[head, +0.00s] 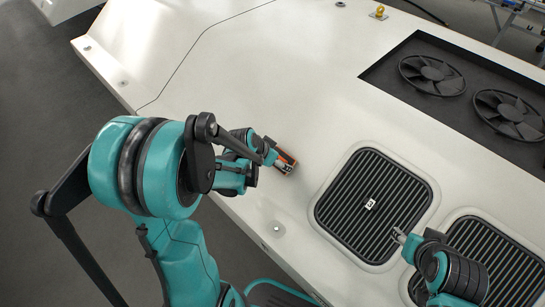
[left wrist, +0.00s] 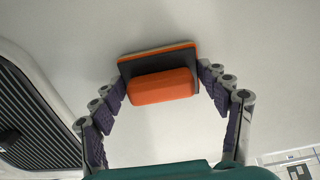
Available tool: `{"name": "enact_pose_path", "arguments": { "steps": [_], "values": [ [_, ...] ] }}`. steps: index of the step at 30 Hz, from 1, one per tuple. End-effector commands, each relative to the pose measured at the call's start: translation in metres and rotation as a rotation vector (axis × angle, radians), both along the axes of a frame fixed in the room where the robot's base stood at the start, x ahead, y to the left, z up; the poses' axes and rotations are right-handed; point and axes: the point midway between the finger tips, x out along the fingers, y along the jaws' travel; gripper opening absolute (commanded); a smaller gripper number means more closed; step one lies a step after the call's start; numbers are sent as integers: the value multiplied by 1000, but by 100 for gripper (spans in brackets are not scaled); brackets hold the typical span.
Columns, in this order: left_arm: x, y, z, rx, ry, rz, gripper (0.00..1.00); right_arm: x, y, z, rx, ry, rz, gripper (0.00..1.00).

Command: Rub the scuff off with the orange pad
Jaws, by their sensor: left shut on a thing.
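The orange pad (head: 286,162) is a block with an orange handle, a dark plate and an orange rim. It also shows in the left wrist view (left wrist: 162,87). My left gripper (head: 278,161) is shut on it, with one finger on each side of the pad in the left wrist view (left wrist: 160,82). The pad is at the white panel (head: 260,85); I cannot tell whether it touches the surface. I cannot make out a scuff in either view. My right gripper (head: 399,236) is over the grilles at the lower right, too small to read.
Two dark slatted grilles stand right of the pad, one (head: 350,225) bearing a small white tag (head: 370,204). A recess with two black fans (head: 432,75) is at the upper right. A brass fitting (head: 379,12) stands at the back. The panel behind the pad is clear.

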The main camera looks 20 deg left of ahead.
Motion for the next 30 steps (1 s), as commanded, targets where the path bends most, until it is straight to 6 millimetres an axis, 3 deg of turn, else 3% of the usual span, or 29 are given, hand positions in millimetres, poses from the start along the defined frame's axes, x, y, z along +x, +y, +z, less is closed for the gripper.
{"name": "enact_pose_path", "arguments": {
  "steps": [6, 18, 30],
  "values": [
    [-2, 1, 4, 0, 0, 0, 46, 0, 0, 3, 0, 0, 0, 43],
    [-20, 7, 34, -1, 0, 0, 46, 0, 0, 29, 0, 0, 0, 43],
    [-19, 7, 30, -1, 0, -1, 46, 0, 0, 26, 0, 0, 0, 43]
  ]
}}
